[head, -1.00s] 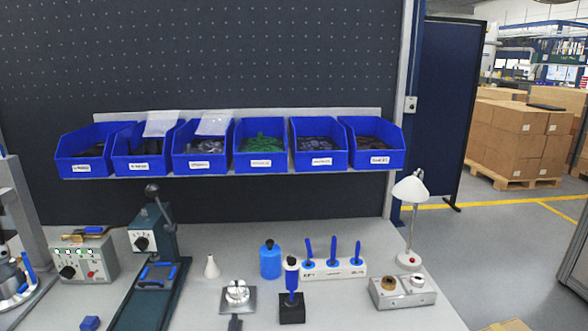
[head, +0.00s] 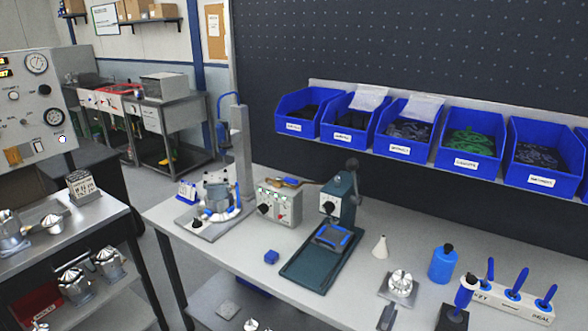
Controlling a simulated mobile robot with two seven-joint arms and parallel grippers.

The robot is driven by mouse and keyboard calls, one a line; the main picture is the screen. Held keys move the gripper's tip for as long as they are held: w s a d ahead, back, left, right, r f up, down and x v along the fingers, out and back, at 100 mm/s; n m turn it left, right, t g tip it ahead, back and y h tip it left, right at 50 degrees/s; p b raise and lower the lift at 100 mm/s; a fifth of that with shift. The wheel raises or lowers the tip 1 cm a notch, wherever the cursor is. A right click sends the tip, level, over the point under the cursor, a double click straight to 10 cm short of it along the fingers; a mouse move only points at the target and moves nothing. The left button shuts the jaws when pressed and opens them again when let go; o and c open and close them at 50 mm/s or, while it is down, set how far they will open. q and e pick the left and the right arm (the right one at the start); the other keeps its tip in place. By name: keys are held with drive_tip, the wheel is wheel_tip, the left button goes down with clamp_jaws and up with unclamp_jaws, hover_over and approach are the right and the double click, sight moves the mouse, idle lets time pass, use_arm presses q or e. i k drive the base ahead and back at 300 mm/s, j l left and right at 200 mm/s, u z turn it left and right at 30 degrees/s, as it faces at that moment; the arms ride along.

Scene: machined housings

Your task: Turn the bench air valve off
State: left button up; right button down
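A grey control box (head: 288,207) with a black knob and small lights stands at the back of the bench, left of the lever press. A small brass-coloured fitting (head: 285,182) lies along its top. It may be the air valve, but it is too small to tell, and its handle position cannot be read. Neither of my grippers is in view.
Blue bins (head: 470,140) hang behind. A gauge panel (head: 30,105) and metal cart (head: 70,235) stand left.

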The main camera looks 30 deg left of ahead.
sight(292, 181)
drive_tip(key=i+j+u, duration=0.2)
drive_tip(key=u, duration=0.3)
drive_tip(key=i+j+u, duration=0.25)
drive_tip(key=u, duration=0.25)
drive_tip(key=i, duration=0.05)
